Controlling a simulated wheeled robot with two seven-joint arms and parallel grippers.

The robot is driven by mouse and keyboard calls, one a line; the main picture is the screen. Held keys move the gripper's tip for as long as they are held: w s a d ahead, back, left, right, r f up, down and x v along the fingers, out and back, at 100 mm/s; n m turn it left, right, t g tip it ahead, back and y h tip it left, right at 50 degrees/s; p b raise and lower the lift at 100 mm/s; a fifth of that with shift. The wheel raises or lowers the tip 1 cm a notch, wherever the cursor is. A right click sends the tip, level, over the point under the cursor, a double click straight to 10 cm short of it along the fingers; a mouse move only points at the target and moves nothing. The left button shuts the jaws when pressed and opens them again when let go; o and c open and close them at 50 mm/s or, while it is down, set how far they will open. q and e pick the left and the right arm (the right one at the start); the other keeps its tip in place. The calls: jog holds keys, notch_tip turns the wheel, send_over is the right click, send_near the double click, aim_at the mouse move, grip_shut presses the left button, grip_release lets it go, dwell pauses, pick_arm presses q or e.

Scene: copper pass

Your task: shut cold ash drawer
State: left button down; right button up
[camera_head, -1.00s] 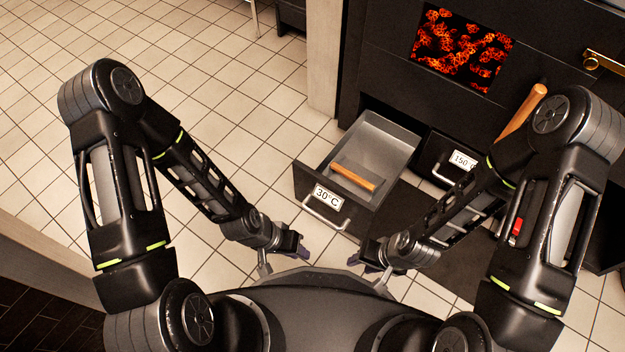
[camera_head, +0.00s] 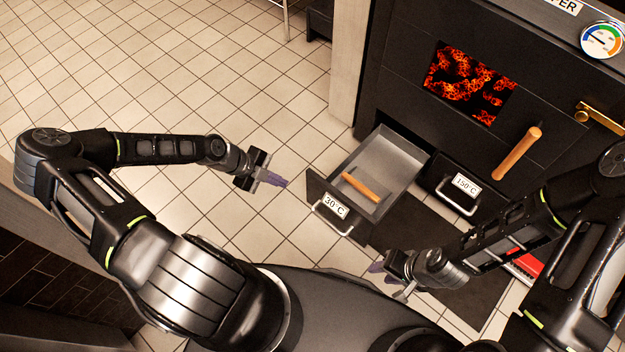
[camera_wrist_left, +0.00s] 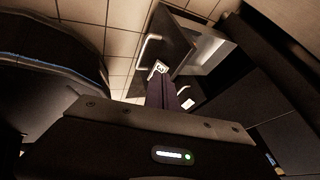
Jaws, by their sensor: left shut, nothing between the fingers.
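The cold ash drawer (camera_head: 392,152), labelled 30°C, is pulled out of the black oven's base. Its front carries a metal bar handle (camera_head: 333,219), and a wooden-handled item (camera_head: 361,187) lies inside. The drawer also shows in the left wrist view (camera_wrist_left: 177,45), beyond the fingers. My left gripper (camera_head: 284,183) is shut and empty, a short way left of the drawer front and apart from it. My right gripper (camera_head: 378,268) is in front of the drawers, below the drawer front in the picture; its finger opening is unclear.
A second drawer (camera_head: 441,177), labelled 150°C, is closed or nearly so to the right. Above it are a glowing fire window (camera_head: 470,82), a wooden handle (camera_head: 517,153) and a brass latch (camera_head: 598,117). A dark mat (camera_head: 425,232) lies in front. The tiled floor at left is clear.

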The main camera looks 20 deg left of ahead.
pick_arm(q)
jog(key=b, duration=0.8)
send_near(320, 187)
jog(key=shift+x, duration=2.2)
jog(key=shift+d+r, duration=0.1)
jog(key=shift+d, duration=0.05)
